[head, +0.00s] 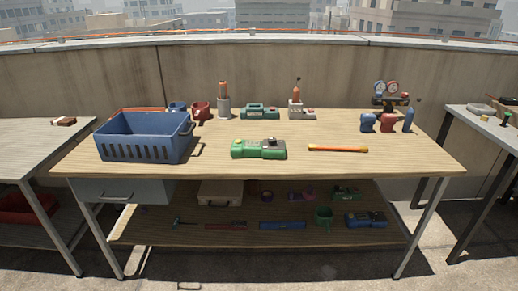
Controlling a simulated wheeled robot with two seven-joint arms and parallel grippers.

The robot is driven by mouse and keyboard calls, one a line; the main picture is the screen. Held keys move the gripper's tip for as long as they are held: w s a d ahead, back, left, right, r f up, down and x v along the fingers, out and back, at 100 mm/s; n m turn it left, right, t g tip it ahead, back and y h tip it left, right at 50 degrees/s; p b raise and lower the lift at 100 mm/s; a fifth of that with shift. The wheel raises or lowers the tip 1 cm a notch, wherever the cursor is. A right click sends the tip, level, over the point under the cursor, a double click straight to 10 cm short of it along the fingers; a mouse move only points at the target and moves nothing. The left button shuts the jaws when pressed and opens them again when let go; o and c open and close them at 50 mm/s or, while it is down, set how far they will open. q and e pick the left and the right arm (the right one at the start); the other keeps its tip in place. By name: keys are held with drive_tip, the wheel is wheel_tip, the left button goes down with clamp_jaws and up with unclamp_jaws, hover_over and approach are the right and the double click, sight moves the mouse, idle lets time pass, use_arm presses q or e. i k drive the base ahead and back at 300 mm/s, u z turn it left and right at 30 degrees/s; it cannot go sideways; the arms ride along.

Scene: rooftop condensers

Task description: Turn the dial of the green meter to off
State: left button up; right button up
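A bright green meter (258,149) lies on the wooden table top near its front middle. It has a pale display at its left part and a small dark round part near its upper right. That part may be the dial, but its setting is too small to read. A darker teal-green device (259,112) stands behind it at the back of the table. Neither of my grippers shows in the head view.
A blue crate (145,138) stands on the table's left. An orange-ended bar (337,148) lies right of the meter. Blue and red items (387,123) and a gauge set (389,95) stand at right. The lower shelf (150,230) holds several tools. The front centre-right table top is clear.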

sight(272, 141)
drive_tip(key=z, duration=0.55)
drive_tip(key=k, duration=1.3)
drive_tip(key=u, duration=0.4)
drive_tip(key=i, duration=0.75)
drive_tip(key=u, duration=0.85)
drive_tip(key=i, duration=1.1)
drive_tip(key=z, duration=0.25)
